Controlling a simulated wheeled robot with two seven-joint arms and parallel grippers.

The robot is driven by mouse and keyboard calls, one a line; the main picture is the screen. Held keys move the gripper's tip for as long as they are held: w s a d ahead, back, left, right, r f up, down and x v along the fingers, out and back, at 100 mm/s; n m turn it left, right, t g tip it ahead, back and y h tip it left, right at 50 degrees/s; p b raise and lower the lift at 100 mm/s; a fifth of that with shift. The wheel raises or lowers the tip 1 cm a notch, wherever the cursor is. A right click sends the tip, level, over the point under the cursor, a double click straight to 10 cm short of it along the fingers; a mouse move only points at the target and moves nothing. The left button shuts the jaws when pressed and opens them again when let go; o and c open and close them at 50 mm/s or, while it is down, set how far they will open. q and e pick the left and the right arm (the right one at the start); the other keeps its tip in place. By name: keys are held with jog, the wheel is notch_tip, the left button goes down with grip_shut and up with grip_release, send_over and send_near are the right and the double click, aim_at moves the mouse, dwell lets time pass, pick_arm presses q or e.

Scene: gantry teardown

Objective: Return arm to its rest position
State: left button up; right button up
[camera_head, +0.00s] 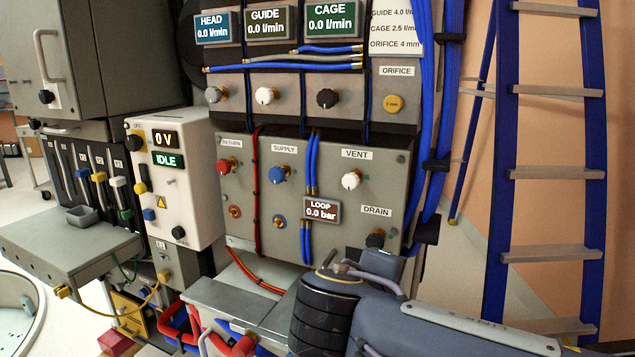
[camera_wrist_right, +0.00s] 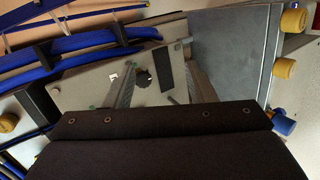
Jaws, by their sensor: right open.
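My right arm (camera_head: 440,325) comes in from the lower right of the head view. Its dark wrist is in front of the bottom right part of the grey loop panel (camera_head: 340,165), and the gripper's fingers cannot be made out there. In the right wrist view my right gripper (camera_wrist_right: 162,75) is open, with its two ridged fingers apart and nothing held between them. A black knob (camera_wrist_right: 142,78) on a grey panel shows between the fingers, beyond them; contact is not visible. In the head view a black knob (camera_head: 375,238) sits below the DRAIN label, just above my arm. My left gripper is not in view.
Blue hoses (camera_head: 432,150) hang along the panel's right side. A blue ladder (camera_head: 550,170) stands at the right. A white power box (camera_head: 175,185) reads 0 V and IDLE. A grey shelf (camera_head: 60,240) with a small tray juts out at left.

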jog(key=s+d+f+m+g+y, duration=0.4)
jog(key=s+d+f, duration=0.3)
jog(key=d+f, duration=0.45)
jog(key=s+a+f+m+y, duration=0.1)
jog(key=s+f+m+y, duration=0.65)
jog(key=s, duration=0.55)
notch_tip(320, 180, up, 23)
jog(key=m+g+h+p, duration=0.1)
jog(key=p, duration=2.2)
jog(key=shift+w+a, duration=0.15)
jog(key=shift+w, duration=0.05)
jog(key=shift+f, duration=0.15)
